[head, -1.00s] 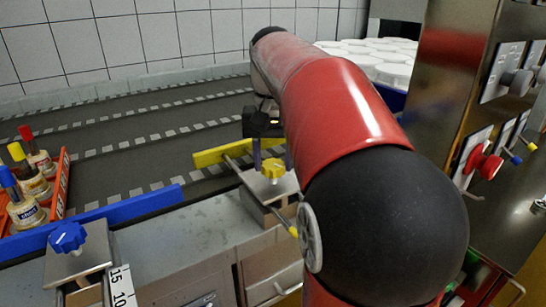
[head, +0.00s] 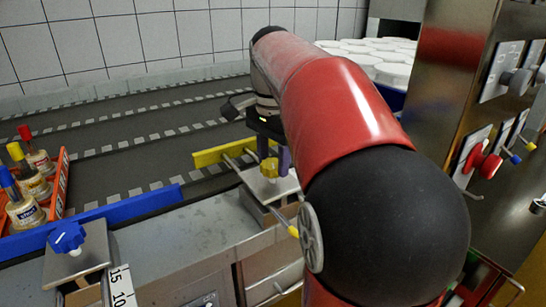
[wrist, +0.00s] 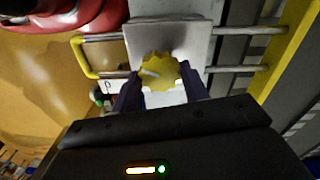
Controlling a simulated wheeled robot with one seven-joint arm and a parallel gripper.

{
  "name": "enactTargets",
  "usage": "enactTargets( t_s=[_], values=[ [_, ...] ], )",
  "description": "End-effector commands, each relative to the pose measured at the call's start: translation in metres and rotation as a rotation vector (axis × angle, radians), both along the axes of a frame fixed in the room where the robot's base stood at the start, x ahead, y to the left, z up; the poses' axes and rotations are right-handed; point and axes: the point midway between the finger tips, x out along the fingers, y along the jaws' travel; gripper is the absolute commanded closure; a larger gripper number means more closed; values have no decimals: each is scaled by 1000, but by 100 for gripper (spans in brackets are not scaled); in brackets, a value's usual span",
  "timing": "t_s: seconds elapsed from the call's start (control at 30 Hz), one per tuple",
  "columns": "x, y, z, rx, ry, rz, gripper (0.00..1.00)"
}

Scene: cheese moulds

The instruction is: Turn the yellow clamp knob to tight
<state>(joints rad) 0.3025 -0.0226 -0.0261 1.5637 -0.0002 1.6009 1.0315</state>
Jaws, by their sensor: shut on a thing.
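The yellow clamp knob (head: 269,168) sits on a metal clamp block (head: 262,187) beside the conveyor. In the wrist view the scalloped yellow knob (wrist: 159,72) lies between the two dark fingers of my gripper (wrist: 161,88), on a pale metal plate (wrist: 155,30). My gripper (head: 271,158) is shut on the knob from above; the arm partly hides it in the head view. A small whitish mark shows on the knob's face. A yellow guide rail (head: 222,151) is joined to the block by metal rods.
A blue knob (head: 67,237) on a second clamp and a blue rail (head: 105,210) stand at the left. An orange crate (head: 62,185) holds several bottles. A steel control cabinet (head: 455,90) with a red knob rises at the right.

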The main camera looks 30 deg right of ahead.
Motion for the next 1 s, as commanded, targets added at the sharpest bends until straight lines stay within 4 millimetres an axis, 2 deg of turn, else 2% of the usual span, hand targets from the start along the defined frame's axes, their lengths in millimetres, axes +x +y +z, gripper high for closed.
enactTargets(
  t_s=[0.3,0.73,0.77,0.9,1.0],
  values=[
    [1,-1,1,-4,-6,-82,78],
    [0,-1,1,-3,-6,-90,78],
    [0,-1,1,-3,-6,-90,53],
    [0,-1,1,-2,-4,-89,35],
    [0,-1,1,-2,-2,-88,34]
  ],
)
